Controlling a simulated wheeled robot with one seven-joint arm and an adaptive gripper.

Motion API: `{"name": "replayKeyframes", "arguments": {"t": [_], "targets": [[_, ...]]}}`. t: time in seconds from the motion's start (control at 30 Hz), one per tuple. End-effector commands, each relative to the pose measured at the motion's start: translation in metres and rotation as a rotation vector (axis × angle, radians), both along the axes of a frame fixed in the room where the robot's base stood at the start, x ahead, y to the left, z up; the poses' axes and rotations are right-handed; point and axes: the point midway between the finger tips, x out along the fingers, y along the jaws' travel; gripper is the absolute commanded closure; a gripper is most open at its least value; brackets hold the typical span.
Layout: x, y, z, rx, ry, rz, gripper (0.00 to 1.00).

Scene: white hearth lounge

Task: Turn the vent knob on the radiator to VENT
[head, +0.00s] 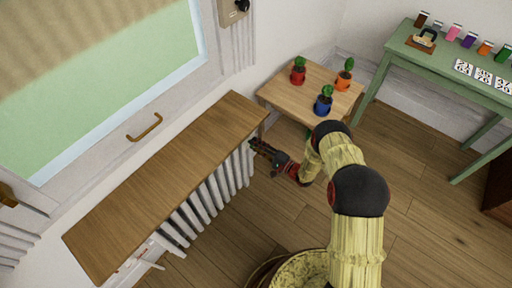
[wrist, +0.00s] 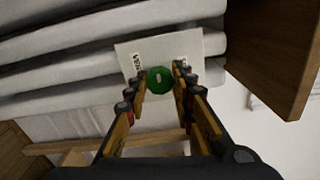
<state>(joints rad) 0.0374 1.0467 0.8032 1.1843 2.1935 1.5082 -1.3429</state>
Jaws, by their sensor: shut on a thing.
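The white ribbed radiator (head: 213,192) stands under a wooden shelf along the wall. My gripper (head: 257,146) is at its far right end, below the shelf. In the wrist view the vent knob (wrist: 160,84) is green and round with a short pale mark near its middle. It sits in front of a white plate (wrist: 160,47) that has small labels at left and right, too small to read surely. My gripper (wrist: 160,73) is shut on the knob, one finger on each side. The knob is hidden in the head view.
The wooden shelf (head: 165,185) overhangs the radiator; its end also shows in the wrist view (wrist: 270,50). A small wooden table (head: 290,88) with three potted plants stands close beyond my gripper. A green table (head: 395,58) is at upper right. Open floor (head: 430,225) lies at right.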

Motion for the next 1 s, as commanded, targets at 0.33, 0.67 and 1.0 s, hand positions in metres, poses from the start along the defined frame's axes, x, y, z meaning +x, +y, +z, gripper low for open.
{"name": "replayKeyframes", "arguments": {"t": [0.33,0.67,1.0], "targets": [[-0.0003,0.0006,-0.001,-0.201,-0.258,0.001,1.0],[-0.0007,0.0007,-0.0007,-0.393,-0.502,0.002,1.0],[-0.0008,0.0008,-0.0008,-0.553,-0.706,0.002,1.0]]}}
